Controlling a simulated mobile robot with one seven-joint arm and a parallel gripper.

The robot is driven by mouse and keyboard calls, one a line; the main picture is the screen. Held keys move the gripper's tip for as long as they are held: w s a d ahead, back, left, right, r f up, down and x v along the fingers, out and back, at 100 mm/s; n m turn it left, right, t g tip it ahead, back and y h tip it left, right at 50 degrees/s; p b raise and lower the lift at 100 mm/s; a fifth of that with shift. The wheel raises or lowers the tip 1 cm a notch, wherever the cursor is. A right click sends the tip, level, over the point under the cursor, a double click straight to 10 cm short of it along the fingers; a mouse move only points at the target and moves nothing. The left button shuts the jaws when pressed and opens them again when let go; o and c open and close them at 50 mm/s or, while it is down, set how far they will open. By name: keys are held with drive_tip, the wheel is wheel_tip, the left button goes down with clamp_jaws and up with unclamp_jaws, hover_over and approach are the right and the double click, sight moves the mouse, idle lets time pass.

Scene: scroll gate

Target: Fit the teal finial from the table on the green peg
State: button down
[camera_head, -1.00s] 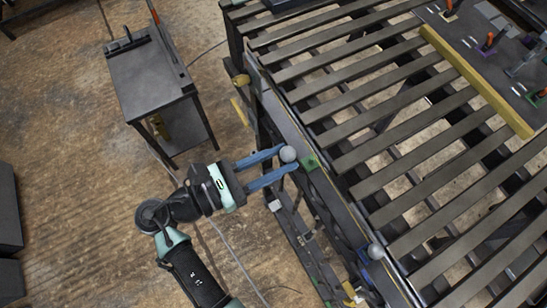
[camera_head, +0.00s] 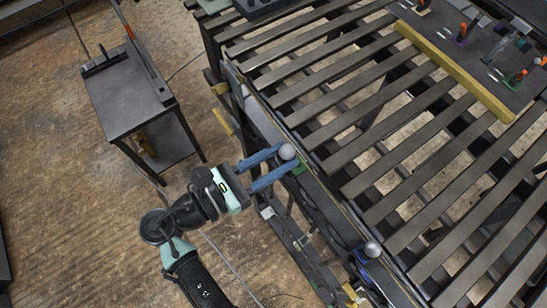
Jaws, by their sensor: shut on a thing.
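My gripper (camera_head: 284,161) has two blue fingers and is shut on a grey ball-topped finial (camera_head: 287,151). Only its round top shows clearly, and I cannot make out any teal on it. The finial is at the left side rail of the slatted gate. A green patch (camera_head: 301,168), the base of the green peg, shows on the rail just right of and below the ball, partly covered by a fingertip. The peg itself is hidden, and I cannot tell whether the finial is above it, beside it or on it.
A similar grey ball (camera_head: 373,248) stands on a blue base further down the rail. The slatted gate (camera_head: 345,125) fills the right side, with a yellow bar (camera_head: 455,70) across it. A small dark table (camera_head: 125,95) stands at upper left. Bare floor lies around my arm.

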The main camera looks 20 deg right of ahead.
drive_tip(key=shift+f+b+x, duration=0.2)
drive_tip(key=shift+b+x, duration=0.35)
drive_tip(key=shift+x, duration=0.4)
drive_tip(key=shift+f+b+x, duration=0.2)
drive_tip(key=shift+b+x, duration=0.3)
drive_tip(key=shift+x, duration=0.5)
drive_tip(key=shift+f+b, duration=1.2)
drive_tip(key=shift+b, duration=0.6)
drive_tip(key=shift+a+p, duration=0.15)
drive_tip(key=shift+p, duration=0.4)
drive_tip(key=shift+f+b, duration=0.7)
drive_tip(key=shift+f, duration=1.05)
drive_tip(key=shift+c, duration=2.4)
unclamp_jaws()
drive_tip(key=shift+s+a, duration=0.1)
drive_tip(key=f+b+v, duration=0.1)
drive_tip(key=b+v, duration=0.2)
drive_tip(key=v, duration=0.9)
drive_tip(key=shift+a+r, duration=0.3)
drive_tip(key=shift+r, duration=0.2)
